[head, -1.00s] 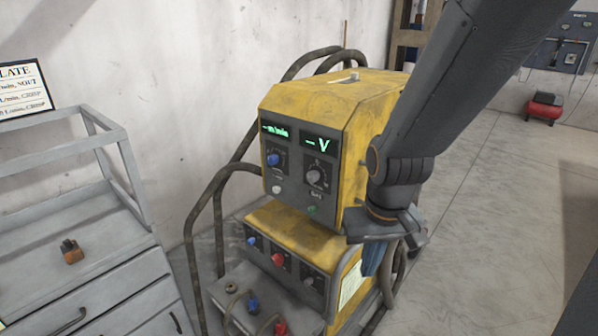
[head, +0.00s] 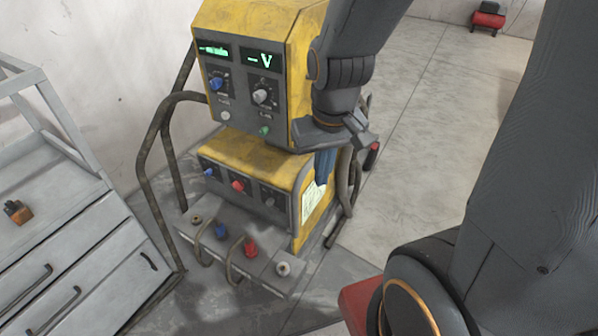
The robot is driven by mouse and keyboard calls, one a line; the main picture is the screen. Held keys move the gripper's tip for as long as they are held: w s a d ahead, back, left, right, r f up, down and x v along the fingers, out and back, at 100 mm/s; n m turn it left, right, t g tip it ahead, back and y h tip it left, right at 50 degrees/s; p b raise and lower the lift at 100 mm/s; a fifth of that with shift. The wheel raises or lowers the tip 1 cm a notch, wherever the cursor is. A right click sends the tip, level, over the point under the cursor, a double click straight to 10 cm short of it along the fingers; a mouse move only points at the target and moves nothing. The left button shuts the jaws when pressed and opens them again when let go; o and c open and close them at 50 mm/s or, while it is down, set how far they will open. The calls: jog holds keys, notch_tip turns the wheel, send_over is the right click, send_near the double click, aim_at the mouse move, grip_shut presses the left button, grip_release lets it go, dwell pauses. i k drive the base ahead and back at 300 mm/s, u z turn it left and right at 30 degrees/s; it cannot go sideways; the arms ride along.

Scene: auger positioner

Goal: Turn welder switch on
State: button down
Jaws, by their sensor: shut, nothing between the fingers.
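The yellow welder stands left of centre in the head view. Its upper unit (head: 255,15) has lit green displays, a blue knob (head: 215,84), a grey knob (head: 261,96), a white button and a green button. Its lower unit (head: 245,152) has a small blue knob (head: 209,172), a red rotary knob (head: 238,185) and a dark knob (head: 269,202) on the front panel. I cannot tell the switch's position. My gripper (head: 325,166), with blue fingers, is shut and empty. It points down to the right of the front panels, apart from the knobs in the picture.
Sockets with a blue plug (head: 221,230) and a red plug (head: 251,247) sit on the low front ledge. Thick cables (head: 160,130) loop at the welder's left. A grey drawer cabinet (head: 75,235) stands left, with an orange-black item (head: 17,211). Open floor (head: 420,160) lies right.

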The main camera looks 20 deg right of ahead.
aim_at(237, 185)
jog(key=k, duration=1.05)
jog(key=u, duration=0.75)
jog(key=i, duration=1.15)
jog(key=z, duration=0.55)
